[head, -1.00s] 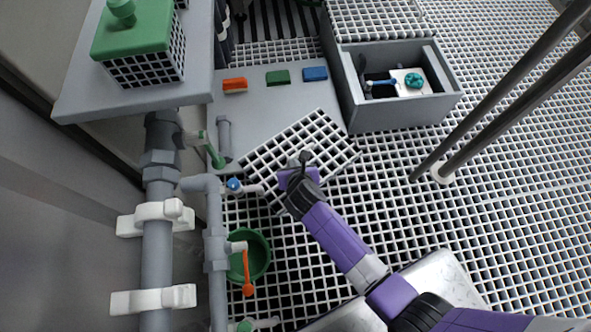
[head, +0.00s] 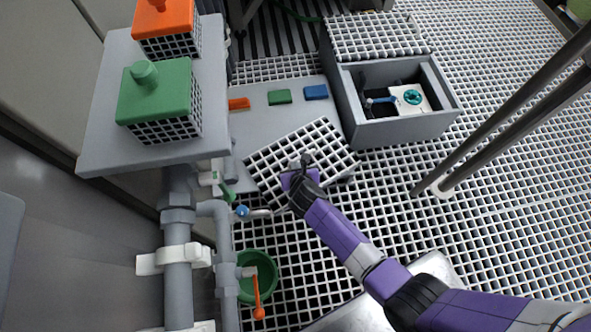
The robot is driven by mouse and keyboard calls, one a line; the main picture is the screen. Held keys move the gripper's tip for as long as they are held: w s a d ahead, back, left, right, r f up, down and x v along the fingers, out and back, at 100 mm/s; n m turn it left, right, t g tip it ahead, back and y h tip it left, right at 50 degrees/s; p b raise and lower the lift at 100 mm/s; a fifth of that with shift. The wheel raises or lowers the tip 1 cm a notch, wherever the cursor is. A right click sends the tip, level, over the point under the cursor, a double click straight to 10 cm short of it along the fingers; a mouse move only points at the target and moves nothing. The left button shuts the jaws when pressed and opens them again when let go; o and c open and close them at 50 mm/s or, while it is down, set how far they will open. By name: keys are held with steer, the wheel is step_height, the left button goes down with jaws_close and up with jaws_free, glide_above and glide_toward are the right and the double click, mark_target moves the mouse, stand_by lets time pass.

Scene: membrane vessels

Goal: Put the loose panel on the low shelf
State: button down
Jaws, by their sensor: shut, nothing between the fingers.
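The loose panel looks to be the white grid panel (head: 325,141), lying at an angle across the front edge of a low grey surface (head: 270,122). That surface may be the low shelf; I cannot tell for sure. My gripper (head: 302,163) is at the middle of the panel, over its grid, and covers part of it. The gripper is shut with nothing held in it. Whether its fingers touch the panel is not clear.
Red (head: 239,103), green (head: 279,96) and blue (head: 316,92) blocks lie on the grey surface. A grey open box (head: 357,130) stands right. A higher shelf (head: 105,120) with lidded baskets and grey pipes are left. Two dark poles (head: 500,105) rise right. Grating floor lies between.

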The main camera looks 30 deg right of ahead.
mark_target(293, 158)
steer(key=w, duration=0.2)
steer(key=w+d, duration=0.1)
steer(key=w, duration=0.1)
steer(key=w+d, duration=0.1)
steer(key=w, duration=0.1)
steer(key=shift+f, duration=0.1)
steer(key=shift+s, duration=0.1)
